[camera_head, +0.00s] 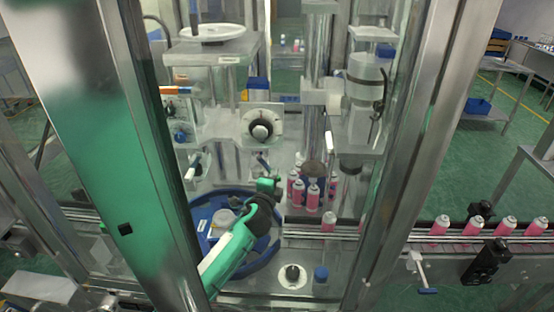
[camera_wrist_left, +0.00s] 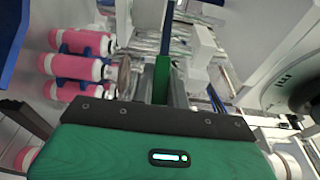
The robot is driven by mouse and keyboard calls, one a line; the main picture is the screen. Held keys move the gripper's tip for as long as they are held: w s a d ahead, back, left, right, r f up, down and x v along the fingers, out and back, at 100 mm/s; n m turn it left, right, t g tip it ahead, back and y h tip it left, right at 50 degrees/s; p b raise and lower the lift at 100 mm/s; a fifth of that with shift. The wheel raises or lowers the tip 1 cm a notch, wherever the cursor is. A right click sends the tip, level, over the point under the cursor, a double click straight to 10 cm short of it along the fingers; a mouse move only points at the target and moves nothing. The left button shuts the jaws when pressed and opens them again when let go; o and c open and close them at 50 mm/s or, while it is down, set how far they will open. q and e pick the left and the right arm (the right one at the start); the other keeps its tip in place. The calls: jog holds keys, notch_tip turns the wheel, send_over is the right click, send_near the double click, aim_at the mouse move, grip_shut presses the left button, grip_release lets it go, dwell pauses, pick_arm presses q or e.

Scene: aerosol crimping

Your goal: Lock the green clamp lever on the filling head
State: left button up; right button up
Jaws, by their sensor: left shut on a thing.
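My left gripper (camera_head: 270,184) reaches in from the lower left on a white-and-green arm, inside the machine frame. In the left wrist view, a narrow upright green piece, the green clamp lever (camera_wrist_left: 161,82), stands between the gripper's fingers. The gripper is shut on it. In the head view the gripper and wrist cover most of the lever, so its angle cannot be told there. The filling head's exact outline is also unclear behind the gripper. My right gripper is not in view.
Pink cans (camera_head: 312,197) stand in a cluster just right of the gripper. More pink cans (camera_head: 472,226) stand on the conveyor at the right. A dark blue round tray (camera_head: 266,258) lies below my wrist. Metal posts (camera_head: 418,130) flank the opening.

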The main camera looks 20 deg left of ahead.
pick_arm(q)
jog(key=shift+s+a+f, duration=0.1)
jog(key=shift+s+a+p, duration=0.4)
jog(key=shift+s+a, duration=0.25)
jog(key=shift+a, duration=0.05)
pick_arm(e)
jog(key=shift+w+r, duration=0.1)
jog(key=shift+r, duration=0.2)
pick_arm(q)
jog(key=shift+s+a, duration=0.1)
jog(key=shift+a, duration=0.05)
